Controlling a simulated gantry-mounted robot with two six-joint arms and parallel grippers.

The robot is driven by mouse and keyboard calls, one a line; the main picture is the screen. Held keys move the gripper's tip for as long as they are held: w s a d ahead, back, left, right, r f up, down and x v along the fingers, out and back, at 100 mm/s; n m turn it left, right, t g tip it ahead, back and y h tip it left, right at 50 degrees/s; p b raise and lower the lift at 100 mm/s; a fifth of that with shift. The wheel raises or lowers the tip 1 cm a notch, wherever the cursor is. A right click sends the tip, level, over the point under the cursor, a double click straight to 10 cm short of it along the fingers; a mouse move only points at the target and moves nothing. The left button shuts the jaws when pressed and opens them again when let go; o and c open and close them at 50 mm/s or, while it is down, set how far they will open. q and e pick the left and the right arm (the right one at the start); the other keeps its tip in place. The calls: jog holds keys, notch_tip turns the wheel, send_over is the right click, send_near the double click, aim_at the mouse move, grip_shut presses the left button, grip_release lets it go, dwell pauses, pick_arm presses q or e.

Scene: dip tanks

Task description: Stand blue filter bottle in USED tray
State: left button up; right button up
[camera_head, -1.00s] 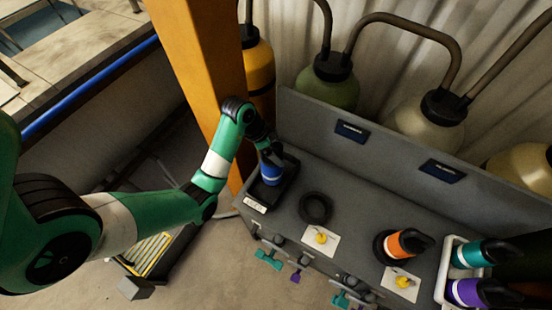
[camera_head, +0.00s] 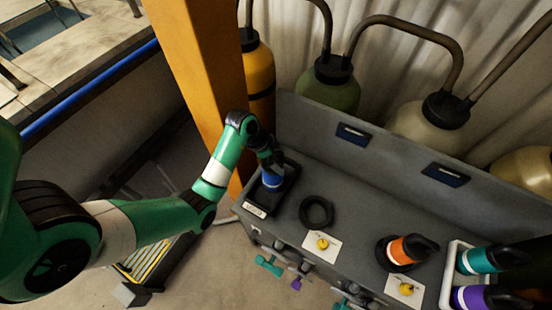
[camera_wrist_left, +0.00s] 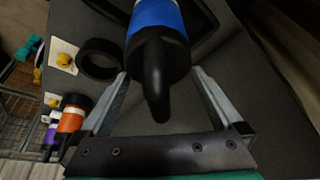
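The blue filter bottle (camera_head: 272,180) stands in a small black tray (camera_head: 290,172) at the left end of the grey bench. The tray has a white label on its front that is too small to read. In the left wrist view the bottle's blue body (camera_wrist_left: 153,15) and black hooked top show between the fingers. My left gripper (camera_head: 268,158) is over the bottle; in the left wrist view its two fingers (camera_wrist_left: 160,75) are spread either side of the black top, with slim gaps visible. My right gripper is not in view.
A black ring (camera_head: 316,211) lies on the bench right of the tray. An orange bottle (camera_head: 399,251) stands further right, and a white rack (camera_head: 449,270) holds teal and purple bottles. Yellow knobs on white plates sit along the front. A raised back panel (camera_head: 390,150) runs behind.

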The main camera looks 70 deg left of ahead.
pick_arm(q)
jog(key=shift+r, duration=0.15)
jog(key=shift+s+r+p, duration=0.1)
jog(key=shift+r+p, duration=0.2)
jog(key=shift+p, duration=0.05)
jog(key=p+v, duration=0.2)
jog(key=v, duration=0.4)
jog(key=p+v, duration=0.5)
jog(key=shift+s+r+p, duration=0.15)
jog(key=shift+r+p, duration=0.1)
jog(key=shift+p, duration=0.05)
jog(key=shift+f, duration=0.1)
